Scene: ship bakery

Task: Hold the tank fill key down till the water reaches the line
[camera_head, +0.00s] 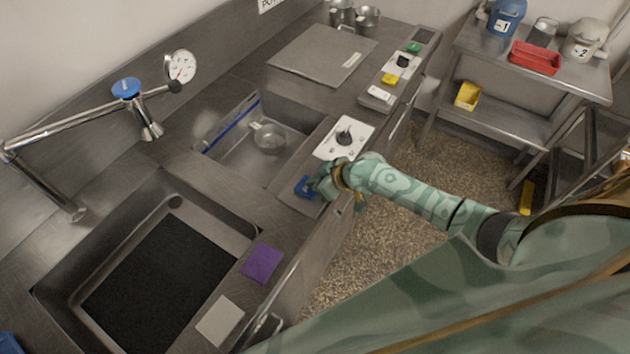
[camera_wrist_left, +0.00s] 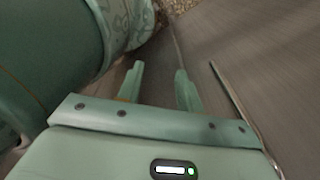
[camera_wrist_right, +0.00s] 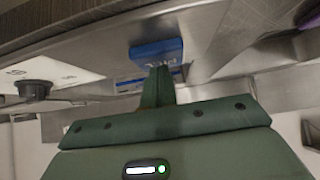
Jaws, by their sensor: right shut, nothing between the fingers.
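The blue key (camera_head: 305,187) sits on the counter's front strip beside the small tank (camera_head: 222,150). A blue line (camera_head: 232,124) runs along the tank's back wall, and a round metal piece sits inside. I cannot make out the water level. My right gripper (camera_head: 320,186) is at the key, its fingers shut with nothing between them. In the right wrist view the fingertips (camera_wrist_right: 160,72) meet the lettered face of the blue key (camera_wrist_right: 155,49); I cannot tell whether it is pressed down. My left gripper (camera_wrist_left: 158,76) is open and empty, and not in the head view.
A white panel with a black knob (camera_head: 344,138) is just behind the key. A swing tap with a blue top (camera_head: 126,88) and a gauge (camera_head: 181,67) are at the back. A purple pad (camera_head: 262,263) lies by the front sink. A shelf cart (camera_head: 480,45) stands right.

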